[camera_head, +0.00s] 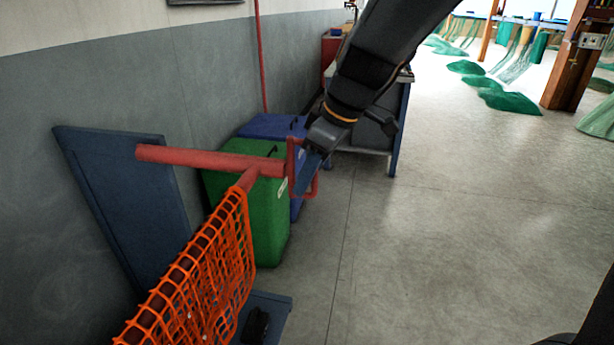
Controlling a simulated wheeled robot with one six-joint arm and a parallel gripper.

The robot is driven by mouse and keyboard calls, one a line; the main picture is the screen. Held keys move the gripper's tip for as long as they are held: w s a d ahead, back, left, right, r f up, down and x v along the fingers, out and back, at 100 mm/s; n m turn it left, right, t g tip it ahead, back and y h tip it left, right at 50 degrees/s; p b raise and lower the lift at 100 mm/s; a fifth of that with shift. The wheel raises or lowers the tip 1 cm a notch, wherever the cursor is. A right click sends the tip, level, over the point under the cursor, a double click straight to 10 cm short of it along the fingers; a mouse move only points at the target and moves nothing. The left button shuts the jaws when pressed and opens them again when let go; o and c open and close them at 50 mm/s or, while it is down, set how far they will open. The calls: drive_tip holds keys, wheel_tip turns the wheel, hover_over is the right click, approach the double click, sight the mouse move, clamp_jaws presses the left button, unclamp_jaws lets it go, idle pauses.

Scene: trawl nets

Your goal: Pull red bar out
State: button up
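The red bar (205,160) runs sideways from the dark blue upright panel (130,210) at the left to a red loop handle (314,184) at its right end. A second red tube (247,179) meets it and runs toward the camera under an orange net (205,265). My gripper (306,178) is at the loop handle, and its blue-grey finger part overlaps the loop in the picture. I cannot tell whether it touches or grips the handle, or whether its fingers are closed.
A green bin (268,225) and a blue bin (270,126) stand behind the bar along the grey wall. A grey-blue cabinet (365,135) stands behind my arm. The floor (460,220) to the right is clear. Green nets (500,98) lie farther back.

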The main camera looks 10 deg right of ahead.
drive_tip(key=v, duration=0.7)
drive_tip(key=shift+r, duration=0.35)
drive_tip(key=s+d+f+m+g+h, duration=0.1)
drive_tip(key=s+d+f+m+h, duration=0.1)
drive_tip(key=s+d+f+m, duration=0.3)
drive_tip(key=s+d+f+m+g+h, duration=0.1)
drive_tip(key=s+d+f+m, duration=0.5)
drive_tip(key=f, duration=0.6)
drive_tip(key=shift+s+f+m+h+p, duration=0.2)
drive_tip(key=shift+s+m+h+p, duration=0.25)
drive_tip(key=shift+s, duration=0.55)
